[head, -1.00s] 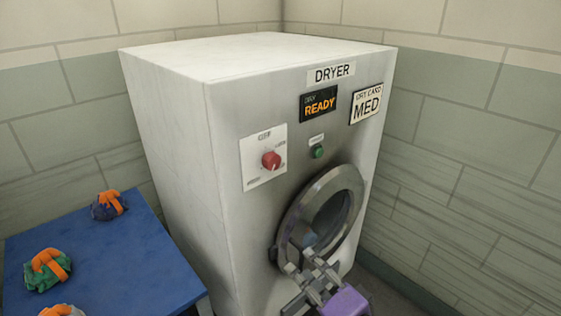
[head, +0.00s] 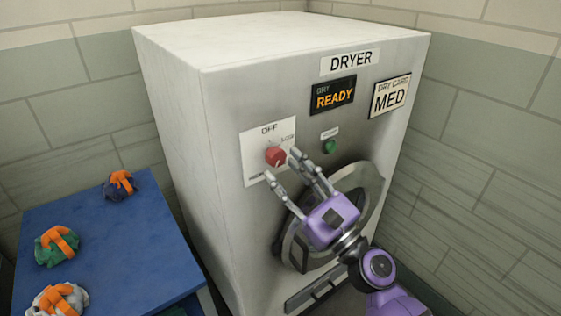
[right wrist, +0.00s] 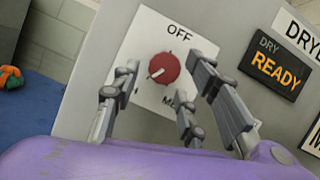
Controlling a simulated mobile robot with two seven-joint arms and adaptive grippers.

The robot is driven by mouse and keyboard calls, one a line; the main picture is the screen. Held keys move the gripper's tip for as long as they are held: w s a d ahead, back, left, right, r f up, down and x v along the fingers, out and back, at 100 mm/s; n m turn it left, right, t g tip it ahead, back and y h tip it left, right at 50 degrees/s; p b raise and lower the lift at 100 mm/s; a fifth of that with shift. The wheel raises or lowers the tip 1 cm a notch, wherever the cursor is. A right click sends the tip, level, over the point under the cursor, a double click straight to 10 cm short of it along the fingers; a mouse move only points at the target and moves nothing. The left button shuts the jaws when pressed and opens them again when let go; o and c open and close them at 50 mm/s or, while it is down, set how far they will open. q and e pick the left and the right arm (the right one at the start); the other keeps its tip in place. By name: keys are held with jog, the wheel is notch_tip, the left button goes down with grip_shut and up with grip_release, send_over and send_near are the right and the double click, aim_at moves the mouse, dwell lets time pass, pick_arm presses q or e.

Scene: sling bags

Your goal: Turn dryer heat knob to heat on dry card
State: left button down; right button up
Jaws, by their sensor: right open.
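The red heat knob (head: 275,156) sits on a white dial plate (head: 254,174) on the dryer front, with OFF printed above it. In the right wrist view the knob (right wrist: 163,67) has a white pointer mark toward its lower left. The dry card (head: 391,96) at the upper right of the dryer reads MED. My right gripper (head: 279,164) is open, its fingers reaching toward the knob from the lower right. In the right wrist view its fingers (right wrist: 165,80) stand on either side of the knob; contact cannot be told. My left gripper is not in view.
The dryer (head: 225,130) has a READY display (head: 333,95), a green button (head: 330,146) and a round door (head: 365,185) behind my right arm. A blue table (head: 110,255) with several strapped bundles (head: 57,245) stands at the left. Tiled walls close in behind.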

jog(key=shift+x, duration=1.05)
jog(key=shift+w+a, duration=0.1)
jog(key=shift+a, duration=0.05)
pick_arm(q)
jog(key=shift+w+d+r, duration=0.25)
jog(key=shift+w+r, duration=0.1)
pick_arm(e)
jog(key=c, duration=1)
jog(key=shift+o, duration=0.2)
jog(key=shift+f, duration=0.1)
